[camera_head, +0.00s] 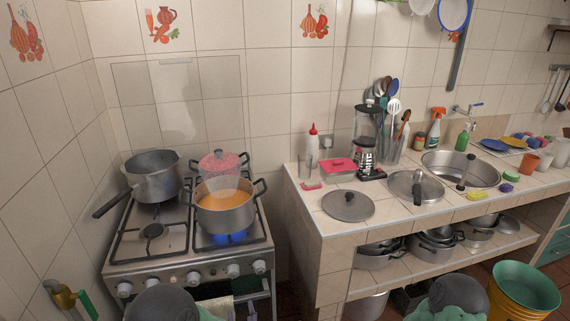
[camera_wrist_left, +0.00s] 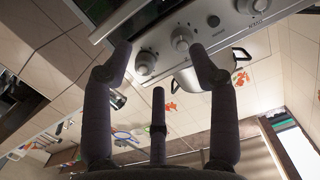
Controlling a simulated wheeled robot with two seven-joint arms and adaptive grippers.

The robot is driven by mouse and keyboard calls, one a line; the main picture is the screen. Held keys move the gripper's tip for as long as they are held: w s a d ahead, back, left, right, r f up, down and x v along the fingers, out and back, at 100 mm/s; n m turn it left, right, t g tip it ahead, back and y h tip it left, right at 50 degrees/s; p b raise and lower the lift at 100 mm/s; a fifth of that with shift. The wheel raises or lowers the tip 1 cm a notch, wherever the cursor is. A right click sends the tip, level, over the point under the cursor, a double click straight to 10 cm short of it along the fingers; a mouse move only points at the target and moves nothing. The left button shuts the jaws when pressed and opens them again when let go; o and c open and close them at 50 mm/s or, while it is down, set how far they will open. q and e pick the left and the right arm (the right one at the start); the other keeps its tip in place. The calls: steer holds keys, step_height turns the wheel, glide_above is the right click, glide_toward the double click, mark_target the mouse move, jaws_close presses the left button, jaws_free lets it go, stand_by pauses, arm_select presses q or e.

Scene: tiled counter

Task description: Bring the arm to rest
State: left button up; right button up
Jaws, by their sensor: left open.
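My left gripper (camera_wrist_left: 160,66) fills the lower part of the left wrist view. Its dark fingers are spread apart and nothing is between them. Beyond the fingertips is the stove front (camera_wrist_left: 225,20) with its knobs, seen at a steep tilt and looking upside down. I cannot tell the exact distance to it. In the head view, dark rounded parts of my arms show at the bottom edge, one in front of the stove (camera_head: 193,279) and one to the right. I cannot make out my left gripper's fingers clearly there. My right gripper does not show.
An orange-filled pot (camera_head: 224,216) sits over a lit blue flame. The counter (camera_head: 315,201) holds a lid (camera_head: 348,205), blender and sink. A green-yellow bucket (camera_head: 522,293) stands at lower right.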

arm_select(q)
steer(key=s+d+f+g+h, duration=0.1)
steer(key=s+f+g+h, duration=0.2)
steer(key=f, duration=0.5)
steer(key=s+f+g+h, duration=0.1)
steer(key=f+g+h, duration=0.1)
steer(key=f+g, duration=0.35)
steer(key=s+d+f+g+h, duration=0.1)
steer(key=s+f+g, duration=0.2)
steer(key=s, duration=0.5)
steer(key=s+d+f+g+h+p, duration=0.1)
steer(key=s+f+g+h, duration=0.1)
steer(key=s+f+g, duration=0.2)
steer(key=s+f, duration=0.2)
steer(key=s, duration=0.2)
steer(key=shift+s+f+h, duration=0.25)
steer(key=shift+h, duration=0.05)
